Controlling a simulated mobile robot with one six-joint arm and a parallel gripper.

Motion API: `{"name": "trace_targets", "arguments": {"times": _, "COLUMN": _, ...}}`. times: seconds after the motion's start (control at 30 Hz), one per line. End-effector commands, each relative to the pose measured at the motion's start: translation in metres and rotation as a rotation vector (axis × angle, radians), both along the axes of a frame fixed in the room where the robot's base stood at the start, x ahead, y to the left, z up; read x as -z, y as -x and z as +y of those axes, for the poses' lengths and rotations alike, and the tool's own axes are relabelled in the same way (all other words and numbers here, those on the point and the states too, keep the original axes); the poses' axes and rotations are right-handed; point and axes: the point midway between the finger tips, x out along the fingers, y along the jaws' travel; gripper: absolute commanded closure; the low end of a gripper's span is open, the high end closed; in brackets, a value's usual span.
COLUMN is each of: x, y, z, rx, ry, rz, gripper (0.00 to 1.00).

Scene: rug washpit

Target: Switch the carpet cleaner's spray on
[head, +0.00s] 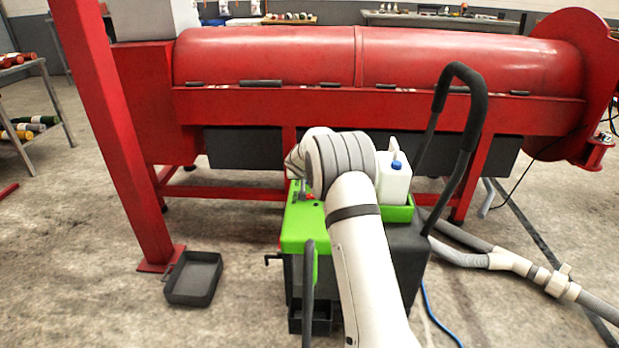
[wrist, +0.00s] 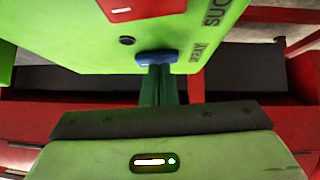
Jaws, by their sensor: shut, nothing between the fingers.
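The carpet cleaner (head: 300,232), with a green top and dark body, stands in front of the red machine. Its green panel (wrist: 95,45) fills the upper wrist view. A blue switch (wrist: 157,57) sits at the panel's lower edge, beside the lettering "SPRAY". A small dark round part (wrist: 127,40) is left of it, and it looks unlit. Part of a red switch (wrist: 125,8) shows higher up, near larger letters "SUC". My gripper (wrist: 158,72) is shut and empty, its tips at the blue switch; I cannot tell whether they touch. In the head view my arm hides the fingers.
A white canister with a blue cap (head: 394,180) and a tall black handle (head: 470,120) rise right of my arm. A grey hose (head: 490,258) lies at right. A red post (head: 115,140) and dark tray (head: 194,280) stand left. Floor at front left is clear.

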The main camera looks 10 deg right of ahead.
Motion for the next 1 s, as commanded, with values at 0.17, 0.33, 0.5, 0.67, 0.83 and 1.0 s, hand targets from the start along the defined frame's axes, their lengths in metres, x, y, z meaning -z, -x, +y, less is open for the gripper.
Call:
{"name": "trace_targets", "arguments": {"times": 0.17, "x": -0.007, "y": 0.0, "z": 0.0, "rx": 0.001, "ry": 0.0, "rz": -0.002, "gripper": 1.0}}
{"name": "trace_targets", "arguments": {"times": 0.33, "x": -0.035, "y": -0.002, "z": 0.004, "rx": 0.0, "ry": -0.001, "rz": -0.004, "gripper": 1.0}}
{"name": "trace_targets", "arguments": {"times": 0.5, "x": -0.061, "y": 0.016, "z": 0.014, "rx": -0.001, "ry": 0.0, "rz": -0.001, "gripper": 1.0}}
{"name": "trace_targets", "arguments": {"times": 0.67, "x": -0.085, "y": 0.039, "z": 0.024, "rx": -0.002, "ry": 0.001, "rz": -0.002, "gripper": 1.0}}
{"name": "trace_targets", "arguments": {"times": 0.83, "x": -0.102, "y": 0.055, "z": 0.032, "rx": -0.001, "ry": 0.0, "rz": -0.001, "gripper": 1.0}}
{"name": "trace_targets", "arguments": {"times": 1.0, "x": -0.109, "y": 0.063, "z": 0.035, "rx": 0.0, "ry": 0.0, "rz": 0.0, "gripper": 1.0}}
